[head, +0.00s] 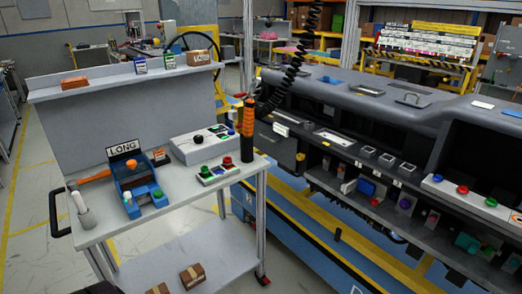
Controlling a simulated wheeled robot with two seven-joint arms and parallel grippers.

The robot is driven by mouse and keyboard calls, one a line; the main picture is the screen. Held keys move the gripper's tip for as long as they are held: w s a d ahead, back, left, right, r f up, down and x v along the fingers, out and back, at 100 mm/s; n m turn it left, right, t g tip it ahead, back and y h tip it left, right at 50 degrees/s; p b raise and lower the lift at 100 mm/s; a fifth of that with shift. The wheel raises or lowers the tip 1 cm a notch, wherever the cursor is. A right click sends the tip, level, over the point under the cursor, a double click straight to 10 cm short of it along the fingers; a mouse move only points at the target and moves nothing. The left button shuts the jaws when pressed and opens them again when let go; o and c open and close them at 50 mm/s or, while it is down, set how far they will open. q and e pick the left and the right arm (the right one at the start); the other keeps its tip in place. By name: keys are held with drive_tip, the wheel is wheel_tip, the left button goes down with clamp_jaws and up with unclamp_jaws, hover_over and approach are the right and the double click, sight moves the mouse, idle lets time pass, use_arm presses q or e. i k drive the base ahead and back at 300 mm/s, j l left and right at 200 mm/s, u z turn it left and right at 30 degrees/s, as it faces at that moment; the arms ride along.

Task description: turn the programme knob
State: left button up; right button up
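A grey control box (205,144) sits on the top of a white trolley in the left half of the head view. A round black knob (198,139) is on its top face, with small buttons and a dark panel to its right. Which way the knob points is too small to tell. I cannot confirm that it is the programme knob. A small sign reading LONG (122,149) stands on the trolley, behind a blue fixture (140,192). Neither of my grippers can be made out in this view.
A button panel (217,173) with red and green buttons lies in front of the control box. An orange and black tool (249,128) hangs on a coiled cable at the trolley's right end. A dark dashboard module (360,115) fills the right side. Boxes lie on the lower shelf.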

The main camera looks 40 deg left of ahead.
sight(198, 139)
drive_tip(key=u, duration=2.1)
